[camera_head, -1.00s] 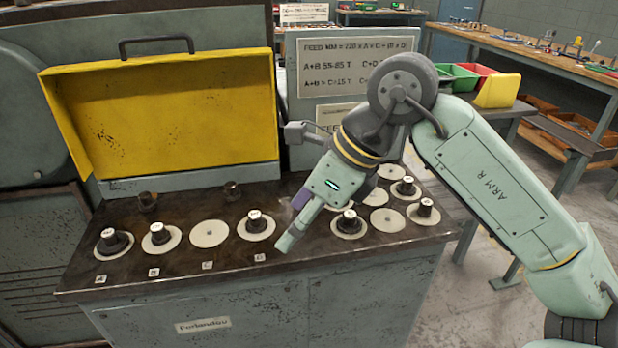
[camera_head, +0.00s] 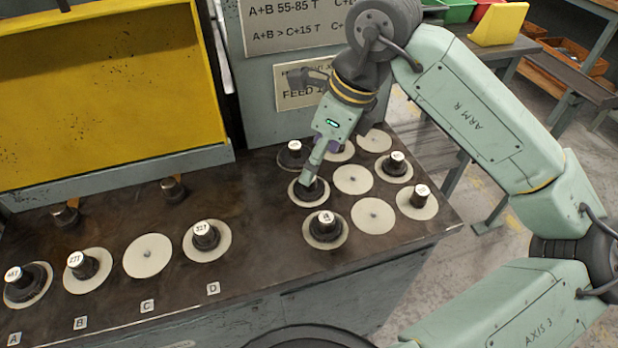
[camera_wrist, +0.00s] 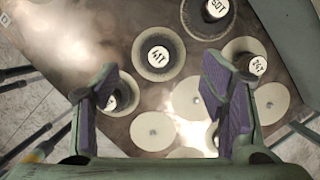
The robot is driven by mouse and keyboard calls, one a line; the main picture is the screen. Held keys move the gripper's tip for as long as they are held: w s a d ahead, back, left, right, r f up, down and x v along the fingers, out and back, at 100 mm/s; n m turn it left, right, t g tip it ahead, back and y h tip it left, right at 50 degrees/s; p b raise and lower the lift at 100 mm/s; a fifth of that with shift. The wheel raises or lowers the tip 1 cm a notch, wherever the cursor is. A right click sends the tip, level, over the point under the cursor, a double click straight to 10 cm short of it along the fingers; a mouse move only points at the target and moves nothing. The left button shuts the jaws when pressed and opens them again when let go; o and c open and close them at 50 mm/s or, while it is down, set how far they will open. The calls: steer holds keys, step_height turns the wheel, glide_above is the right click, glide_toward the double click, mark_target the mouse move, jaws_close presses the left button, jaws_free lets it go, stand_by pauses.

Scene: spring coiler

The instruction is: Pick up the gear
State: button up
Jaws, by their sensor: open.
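Several dark gears with pale numbered caps stand on round cream discs; the frames do not single one out. In the head view, my gripper (camera_head: 310,183) is low over the right-hand group, its tip overlapping a dark gear (camera_head: 318,194) on a disc. Contact cannot be told. Other gears stand in front (camera_head: 326,226), behind (camera_head: 293,155) and to the right (camera_head: 396,165). In the wrist view, my gripper (camera_wrist: 160,82) has its purple-padded fingers wide apart, holding nothing. The 41T gear (camera_wrist: 158,56) shows just beyond the fingertips; the left finger partly hides another gear (camera_wrist: 124,95).
Gears by labels A (camera_head: 24,282), B (camera_head: 82,266) and D (camera_head: 206,236) stand at left; disc C (camera_head: 147,256) is bare. A yellow cover (camera_head: 100,90) and sign panel (camera_head: 300,85) rise behind. The tabletop (camera_head: 255,210) between the groups is clear.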

mark_target(315, 191)
steer(key=p+x, duration=0.2)
steer(key=x, duration=0.4)
steer(key=shift+s+f, duration=0.1)
steer(key=shift+f, duration=0.2)
steer(key=c, duration=1.5)
steer(key=shift+o, duration=0.2)
steer(key=shift+r, duration=0.2)
